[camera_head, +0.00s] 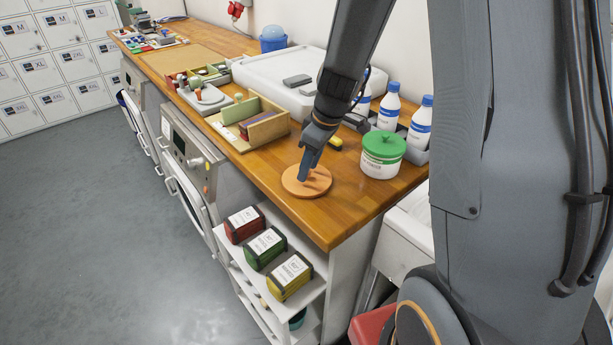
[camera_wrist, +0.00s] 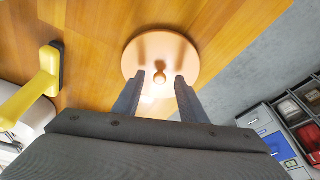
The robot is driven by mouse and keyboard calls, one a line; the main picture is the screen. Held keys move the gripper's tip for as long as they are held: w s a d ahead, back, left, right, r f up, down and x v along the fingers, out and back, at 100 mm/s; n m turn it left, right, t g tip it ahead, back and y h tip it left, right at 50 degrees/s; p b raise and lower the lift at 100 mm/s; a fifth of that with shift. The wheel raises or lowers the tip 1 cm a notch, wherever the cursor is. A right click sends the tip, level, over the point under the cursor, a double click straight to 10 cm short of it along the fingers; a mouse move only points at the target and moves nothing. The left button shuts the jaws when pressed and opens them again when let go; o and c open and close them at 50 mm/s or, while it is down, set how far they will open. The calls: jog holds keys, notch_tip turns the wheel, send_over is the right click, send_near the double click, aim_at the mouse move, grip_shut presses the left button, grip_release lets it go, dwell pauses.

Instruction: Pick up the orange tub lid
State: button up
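The orange tub lid (camera_head: 293,184) lies flat on the wooden counter near its front corner. It is a round disc, and in the wrist view (camera_wrist: 180,48) a small round knob (camera_wrist: 160,76) shows at its middle. My gripper (camera_head: 304,177) points down over the lid. In the wrist view my gripper (camera_wrist: 160,75) is open, with one finger on each side of the knob and a gap to both. I cannot tell whether the fingertips touch the lid.
A white tub with a green lid (camera_head: 382,158) stands right of the lid. White bottles with blue caps (camera_head: 389,108) stand behind it. A yellow-handled tool (camera_wrist: 35,88) lies nearby. A wooden box (camera_head: 262,128) is to the left. The counter's front edge (camera_head: 328,245) is close.

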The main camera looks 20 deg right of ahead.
jog(key=shift+w+f, duration=0.1)
jog(key=shift+f, duration=0.3)
grip_shut()
jog(key=shift+r, duration=0.1)
